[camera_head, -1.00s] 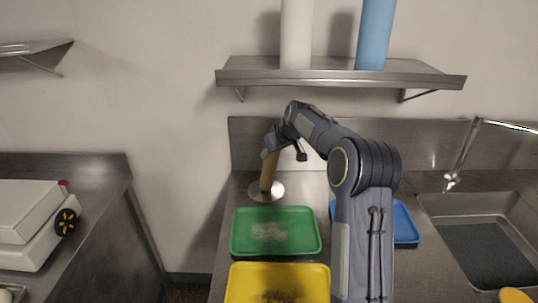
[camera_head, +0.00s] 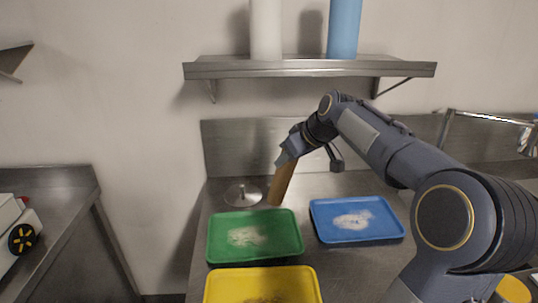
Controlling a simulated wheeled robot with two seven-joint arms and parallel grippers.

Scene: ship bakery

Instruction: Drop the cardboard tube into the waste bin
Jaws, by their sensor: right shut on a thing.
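The brown cardboard tube (camera_head: 281,186) is in my right gripper (camera_head: 290,156), which is shut on its upper end. The tube hangs tilted, its lower end to the left, just right of a round metal holder (camera_head: 242,195) with a short peg. It is apart from the holder, behind the gap between the green and blue trays. I cannot tell whether its lower end touches the counter. My left gripper is not in view. No waste bin is in view.
A green tray (camera_head: 212,238), a blue tray (camera_head: 385,232) and a yellow tray (camera_head: 311,286) lie on the steel counter, with pale or brown material in them. A wall shelf (camera_head: 310,68) holds a white and a blue cylinder. A gap separates the left counter (camera_head: 60,200).

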